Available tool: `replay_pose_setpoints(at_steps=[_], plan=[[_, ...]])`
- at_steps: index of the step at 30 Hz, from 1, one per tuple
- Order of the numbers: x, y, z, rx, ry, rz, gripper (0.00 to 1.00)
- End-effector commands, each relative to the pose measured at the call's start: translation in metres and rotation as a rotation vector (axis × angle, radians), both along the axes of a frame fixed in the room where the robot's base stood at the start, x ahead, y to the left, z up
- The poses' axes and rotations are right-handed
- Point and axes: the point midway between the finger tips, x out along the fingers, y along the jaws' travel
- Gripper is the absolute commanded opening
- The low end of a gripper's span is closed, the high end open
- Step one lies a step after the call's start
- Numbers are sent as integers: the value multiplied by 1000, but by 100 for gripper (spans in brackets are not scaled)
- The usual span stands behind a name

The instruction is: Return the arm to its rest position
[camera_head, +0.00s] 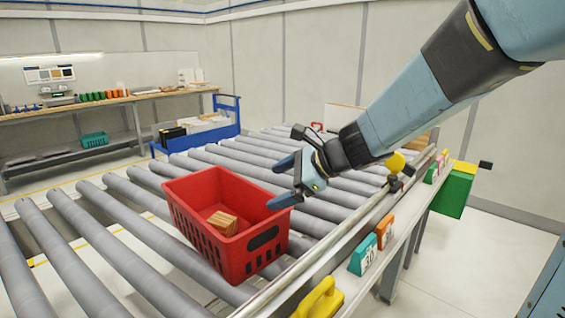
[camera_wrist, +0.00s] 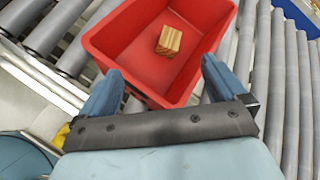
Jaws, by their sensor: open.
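My gripper (camera_head: 283,181) is open and empty, with its blue fingers spread apart. It hangs over the right end of a red basket (camera_head: 189,206). In the wrist view my two fingertips (camera_wrist: 160,78) show at the near edge of the same red basket (camera_wrist: 112,42). A small wooden block (camera_head: 222,223) lies on the basket floor. The block also shows in the wrist view (camera_wrist: 169,41), beyond the fingers and apart from them. My arm reaches in from the upper right of the head view.
The basket stands on a grey roller conveyor (camera_head: 120,229). A blue cart (camera_head: 226,115) and a workbench (camera_head: 120,102) stand behind.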

Motion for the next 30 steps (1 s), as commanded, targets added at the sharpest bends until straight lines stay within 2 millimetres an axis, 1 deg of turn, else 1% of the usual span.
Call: replay_pose_setpoints(at_steps=[1, 3, 8, 12, 14, 21, 24, 27, 30], plan=[[-11, -10, 3, -70, -67, 55, 98], [-25, -25, 4, -176, -157, 141, 98], [-56, -66, 7, -417, -343, 333, 98], [-81, -107, 10, -628, -480, 500, 98], [-91, -126, 13, -719, -533, 572, 98], [-130, -205, 25, -1066, -683, 844, 98], [-141, -231, 30, -1175, -713, 932, 98], [-149, -250, 33, -1250, -727, 993, 98], [-154, -260, 35, -1290, -733, 1026, 98]])
